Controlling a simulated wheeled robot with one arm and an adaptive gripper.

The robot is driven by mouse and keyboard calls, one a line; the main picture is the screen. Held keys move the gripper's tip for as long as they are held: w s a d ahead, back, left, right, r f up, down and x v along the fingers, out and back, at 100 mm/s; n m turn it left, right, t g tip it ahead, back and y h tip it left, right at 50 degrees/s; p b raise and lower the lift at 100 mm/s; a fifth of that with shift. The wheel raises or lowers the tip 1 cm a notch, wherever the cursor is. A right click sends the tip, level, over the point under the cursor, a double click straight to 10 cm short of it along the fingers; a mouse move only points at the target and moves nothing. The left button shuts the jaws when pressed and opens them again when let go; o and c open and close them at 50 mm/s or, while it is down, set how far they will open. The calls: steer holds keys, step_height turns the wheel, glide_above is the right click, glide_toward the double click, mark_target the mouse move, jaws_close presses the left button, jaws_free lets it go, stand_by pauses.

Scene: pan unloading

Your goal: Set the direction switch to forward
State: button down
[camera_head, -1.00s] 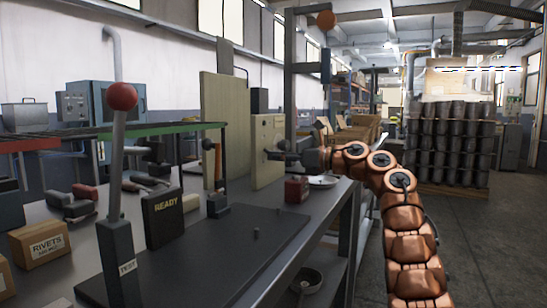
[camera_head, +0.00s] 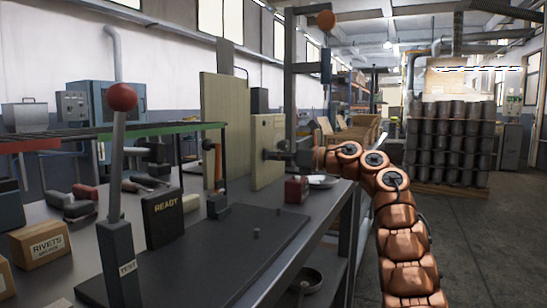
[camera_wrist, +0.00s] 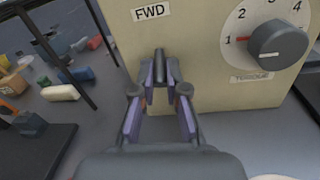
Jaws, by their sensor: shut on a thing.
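The pale control box (camera_head: 268,130) stands upright on the bench, and its face fills the upper part of the wrist view (camera_wrist: 200,85). The direction switch (camera_wrist: 160,66) is a small dark lever on that face, below a white FWD label (camera_wrist: 152,12). My gripper (camera_wrist: 165,76) is shut on the lever, with one finger on each side. In the head view my gripper (camera_head: 279,155) reaches the box from the right; the lever itself is too small to make out there. Whether the lever sits at forward cannot be told.
A grey knob (camera_wrist: 277,45) on a numbered dial is right of the switch. A small red block (camera_head: 296,189) and a white dish (camera_head: 322,182) sit near the bench edge. A red-balled lever (camera_head: 122,97) and a READY sign (camera_head: 164,217) stand nearer. The floor at right is clear.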

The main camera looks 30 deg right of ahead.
steer(key=shift+r+g+p, duration=0.2)
steer(key=shift+g+p, duration=0.1)
steer(key=shift+p, duration=0.3)
steer(key=p, duration=0.3)
steer(key=shift+s+r+g+h, duration=0.1)
steer(key=shift+r+g+h, duration=0.2)
steer(key=shift+r+g, duration=0.1)
steer(key=g+h+p, duration=0.1)
steer(key=p, duration=0.5)
steer(key=r+g+h+p, duration=0.1)
steer(key=g+p, duration=0.1)
steer(key=p, duration=0.4)
steer(key=shift+s+r+h, duration=0.1)
steer(key=shift+r+h, duration=0.1)
steer(key=shift+h, duration=0.1)
steer(key=g+p, duration=0.1)
steer(key=p, duration=0.3)
steer(key=g+h+p, duration=0.1)
steer(key=p, duration=0.3)
steer(key=r+g+h+p, duration=0.1)
steer(key=g+p, duration=0.1)
steer(key=p, duration=0.2)
steer(key=shift+m, duration=0.3)
steer(key=shift+r+p, duration=0.1)
steer(key=shift+p, duration=0.55)
steer(key=shift+g+h+p, duration=0.3)
steer(key=shift+p, duration=0.5)
steer(key=shift+f+g+p, duration=0.25)
steer(key=shift+g+p, duration=0.05)
steer(key=shift+p, duration=0.5)
